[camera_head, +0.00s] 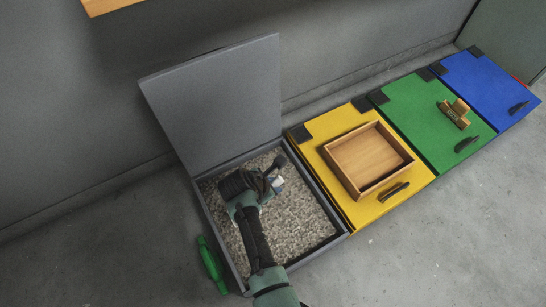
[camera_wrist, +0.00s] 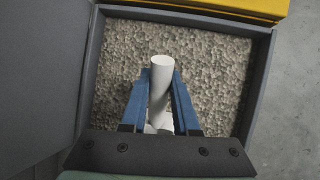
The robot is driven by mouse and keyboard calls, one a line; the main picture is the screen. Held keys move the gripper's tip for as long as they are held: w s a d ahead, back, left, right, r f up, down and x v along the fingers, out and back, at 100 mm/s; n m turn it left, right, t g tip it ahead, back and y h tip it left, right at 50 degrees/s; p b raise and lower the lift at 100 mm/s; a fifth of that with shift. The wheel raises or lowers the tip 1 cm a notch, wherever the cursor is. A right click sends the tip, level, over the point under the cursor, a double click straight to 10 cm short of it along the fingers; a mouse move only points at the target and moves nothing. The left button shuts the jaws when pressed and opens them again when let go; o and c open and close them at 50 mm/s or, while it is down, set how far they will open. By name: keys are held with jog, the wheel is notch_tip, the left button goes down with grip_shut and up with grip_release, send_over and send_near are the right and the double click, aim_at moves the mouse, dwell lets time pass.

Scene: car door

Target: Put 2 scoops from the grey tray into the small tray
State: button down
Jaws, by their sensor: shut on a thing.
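The grey tray (camera_head: 322,199) is a square box with its lid raised, and grey-brown gravel (camera_head: 300,215) fills its bottom. The small tray (camera_head: 367,160) is a shallow wooden box, empty, on the yellow lid to the right. My gripper (camera_head: 275,183) is over the gravel inside the grey tray's outline. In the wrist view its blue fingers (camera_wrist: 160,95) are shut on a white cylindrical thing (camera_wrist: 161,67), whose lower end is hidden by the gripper. I cannot tell whether it touches the gravel.
The raised grey lid (camera_head: 215,105) stands behind the grey tray. A green handle-like thing (camera_head: 211,263) is at the tray's front left. Green (camera_head: 425,115) and blue (camera_head: 490,85) lids extend right; a wooden piece (camera_head: 455,113) lies on the green one.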

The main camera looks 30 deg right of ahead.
jog(key=shift+y, duration=0.4)
jog(key=shift+a+f+b, duration=0.9)
jog(key=shift+f+b, duration=0.3)
jog(key=shift+b, duration=0.1)
jog(key=shift+a+f+b, duration=0.9)
jog(key=shift+f+b, duration=0.35)
jog(key=shift+b, duration=0.1)
jog(key=shift+a+f+b, duration=0.9)
jog(key=shift+f+b, duration=0.3)
jog(key=shift+b, duration=0.1)
jog(key=shift+s+r+p, duration=0.1)
jog(key=shift+r+p, duration=0.1)
jog(key=shift+p, duration=0.1)
jog(key=shift+d+y+p, duration=0.3)
jog(key=shift+y+p, duration=0.2)
jog(key=shift+p, duration=0.05)
jog(key=shift+d+r+m+y+p, duration=0.15)
jog(key=shift+d+r+y+p, duration=0.9)
jog(key=shift+r+p, duration=0.55)
jog(key=shift+d+r+m+y+p, duration=0.15)
jog(key=shift+d+r+y+p, duration=0.7)
jog(key=shift+d+r+p, duration=0.65)
jog(key=shift+a+f, duration=0.25)
